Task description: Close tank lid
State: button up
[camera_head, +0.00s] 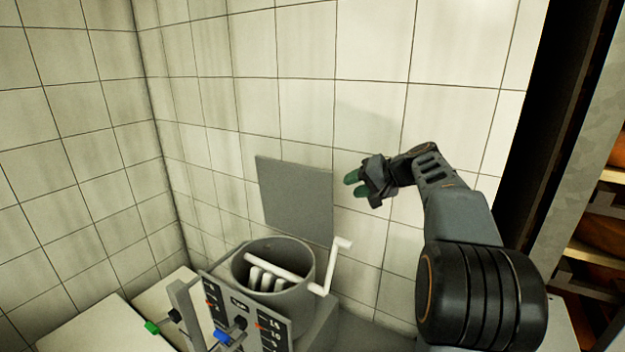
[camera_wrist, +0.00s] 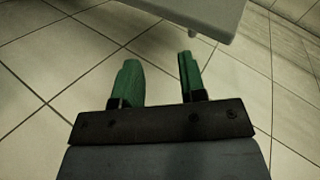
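The tank (camera_head: 241,268) is a grey round vessel at the lower middle of the head view, with its top open. Its lid (camera_head: 295,198) is a flat grey square plate standing raised behind the tank, near the tiled wall. My gripper (camera_head: 350,184) is to the right of the lid's upper part, apart from it in the head view. In the wrist view my gripper (camera_wrist: 162,72) has its two green fingers spread with nothing between them. A grey plate edge, seemingly the lid (camera_wrist: 200,12), shows just beyond the fingertips at the top.
A white crank handle (camera_head: 331,265) rises at the tank's right side, and white bars lie inside the tank. A control panel (camera_head: 277,335) with coloured knobs stands in front. Shelves (camera_head: 600,200) are at the right. Tiled walls close off the back and left.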

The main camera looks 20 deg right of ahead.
aim_at(315, 175)
jog(key=shift+w+a+f+n+g+y+p, duration=0.1)
jog(key=shift+w+a+n+g+y+p, duration=0.2)
jog(key=shift+w+a+n+y+p, duration=0.75)
jog(key=shift+w+a+f+n+g+y+p, duration=0.15)
jog(key=shift+w+a+n+g+y+p, duration=0.45)
jog(key=shift+w+a+n, duration=1.35)
jog(key=shift+w+a+f+n+y+p, duration=0.1)
jog(key=shift+w+a+n+y+p, duration=0.35)
jog(key=shift+w+a+y, duration=1.2)
jog(key=shift+w+d+h, duration=0.5)
jog(key=shift+d, duration=0.1)
jog(key=shift+c, duration=0.3)
grip_shut()
jog(key=shift+f, duration=0.1)
